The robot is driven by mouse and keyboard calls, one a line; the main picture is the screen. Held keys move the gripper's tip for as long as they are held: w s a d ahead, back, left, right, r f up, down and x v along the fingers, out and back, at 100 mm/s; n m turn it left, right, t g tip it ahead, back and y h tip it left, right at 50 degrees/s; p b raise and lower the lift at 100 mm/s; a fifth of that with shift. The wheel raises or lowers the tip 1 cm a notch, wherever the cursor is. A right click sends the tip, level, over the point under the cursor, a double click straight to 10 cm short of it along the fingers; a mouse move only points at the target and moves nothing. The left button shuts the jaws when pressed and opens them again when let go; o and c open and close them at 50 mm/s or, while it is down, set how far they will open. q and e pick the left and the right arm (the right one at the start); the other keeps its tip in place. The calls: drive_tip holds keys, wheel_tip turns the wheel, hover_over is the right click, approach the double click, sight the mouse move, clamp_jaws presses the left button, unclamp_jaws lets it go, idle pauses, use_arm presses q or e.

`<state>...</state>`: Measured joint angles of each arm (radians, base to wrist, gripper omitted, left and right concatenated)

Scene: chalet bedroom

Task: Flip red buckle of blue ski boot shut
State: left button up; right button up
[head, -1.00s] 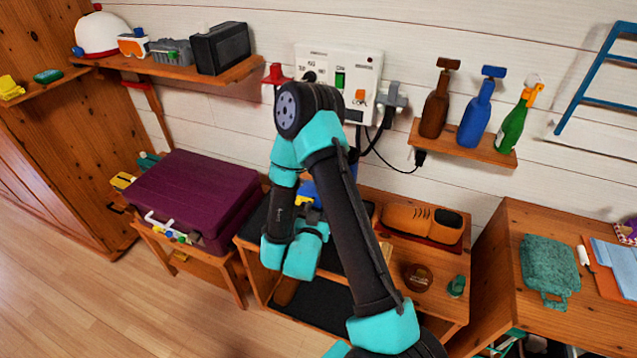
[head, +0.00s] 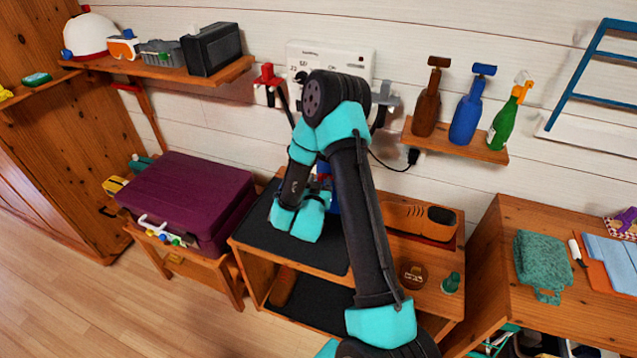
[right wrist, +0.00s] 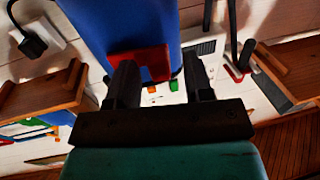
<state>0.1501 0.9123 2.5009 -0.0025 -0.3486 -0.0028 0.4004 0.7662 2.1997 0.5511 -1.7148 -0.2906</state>
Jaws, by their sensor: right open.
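The blue ski boot (head: 333,204) stands on the dark mat of the low wooden bench and is mostly hidden behind my right arm in the head view. In the right wrist view the blue boot (right wrist: 120,22) fills the upper middle. Its red buckle (right wrist: 142,60) shows at the boot's lower edge there, between and just beyond the fingertips of my right gripper (right wrist: 160,68). That gripper is open, with nothing seen clamped in it. I cannot tell whether a finger touches the buckle. In the head view its fingers are hidden behind my arm. My left gripper is not in view.
The bench (head: 400,252) also holds an orange-brown shoe (head: 405,218), a brown round tin (head: 412,274) and a small green item (head: 450,283). A purple suitcase (head: 185,195) stands to the left. A wall panel (head: 340,58) and a bottle shelf (head: 455,140) are behind.

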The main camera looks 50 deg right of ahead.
drive_tip(key=shift+c, duration=0.5)
clamp_jaws()
drive_tip(key=shift+w+g, duration=0.1)
drive_tip(key=shift+g, duration=0.2)
drive_tip(key=shift+w+d+m+g+h, duration=0.2)
drive_tip(key=shift+m+g+h, duration=0.2)
drive_tip(key=shift+m+g, duration=0.2)
drive_tip(key=shift+w+d+m+g+h, duration=0.1)
drive_tip(key=shift+w+m+g+h, duration=0.1)
drive_tip(key=shift+m+g+h, duration=0.3)
drive_tip(key=shift+o, duration=0.5)
unclamp_jaws()
drive_tip(key=shift+a, duration=0.15)
